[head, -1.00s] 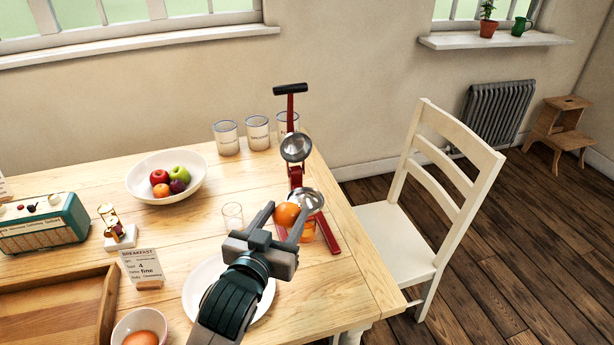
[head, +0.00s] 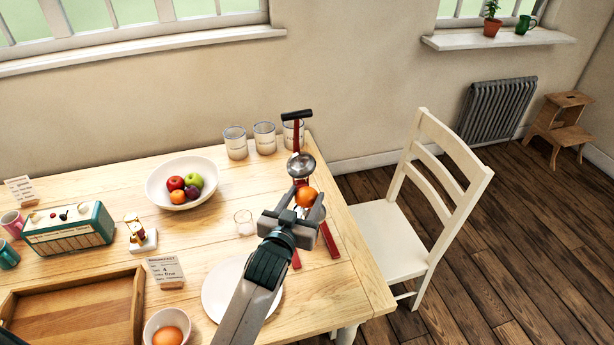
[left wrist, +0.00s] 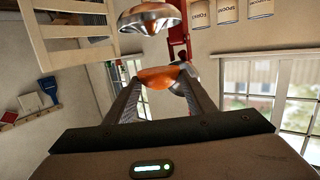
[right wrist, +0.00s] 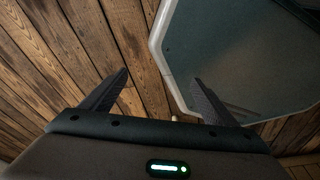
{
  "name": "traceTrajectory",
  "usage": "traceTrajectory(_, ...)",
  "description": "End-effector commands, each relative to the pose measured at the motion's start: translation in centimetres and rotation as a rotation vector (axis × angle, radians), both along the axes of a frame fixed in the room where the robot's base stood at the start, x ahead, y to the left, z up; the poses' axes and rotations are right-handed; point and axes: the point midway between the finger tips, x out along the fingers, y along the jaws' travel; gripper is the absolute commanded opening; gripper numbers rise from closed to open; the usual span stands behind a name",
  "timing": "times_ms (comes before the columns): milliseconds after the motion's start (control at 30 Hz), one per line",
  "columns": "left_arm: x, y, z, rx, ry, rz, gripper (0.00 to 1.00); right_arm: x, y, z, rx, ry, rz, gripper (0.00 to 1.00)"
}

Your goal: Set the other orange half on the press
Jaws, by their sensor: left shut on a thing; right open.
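My left gripper (head: 304,199) is shut on an orange half (head: 307,195). It holds it at the press, just below the upper metal dome (head: 301,165). In the left wrist view the orange half (left wrist: 162,78) sits between the fingertips, apart from the dome (left wrist: 150,18). The press (head: 333,240) has red legs and a lever with a black handle (head: 296,115). Its lower cup is mostly hidden behind the orange and my fingers, so I cannot tell if they touch. My right gripper (right wrist: 160,92) is open and empty over the wooden floor; it is not in the head view.
A white plate (head: 222,296) lies below my left arm. A small glass (head: 244,222) stands left of the gripper. A small bowl (head: 150,326) holds a round orange thing. A fruit bowl (head: 160,190) and canisters (head: 235,143) stand behind. A chair (head: 385,228) is at the right.

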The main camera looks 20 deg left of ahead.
Motion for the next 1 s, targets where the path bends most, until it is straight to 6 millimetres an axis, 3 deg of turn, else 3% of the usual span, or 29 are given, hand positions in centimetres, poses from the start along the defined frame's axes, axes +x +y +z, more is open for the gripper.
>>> traceTrajectory(33,0.4,-0.1,0.9,-0.002,0.003,0.0,0.41,-1.2,-0.5,1.3,-0.008,0.027,-0.001,0.81)
traceTrajectory(300,1.4,-0.3,0.3,-0.006,0.001,-0.002,0.4,-4.7,-1.8,2.1,-0.03,0.103,-0.003,0.81)
traceTrajectory(767,1.4,-0.3,0.0,-0.006,0.0,-0.002,0.4,-4.9,-1.9,1.9,-0.031,0.106,-0.003,0.81)
traceTrajectory(1000,1.4,-0.3,-1.1,-0.005,0.001,-0.002,0.4,-4.9,-1.8,0.8,-0.031,0.106,-0.003,0.81)
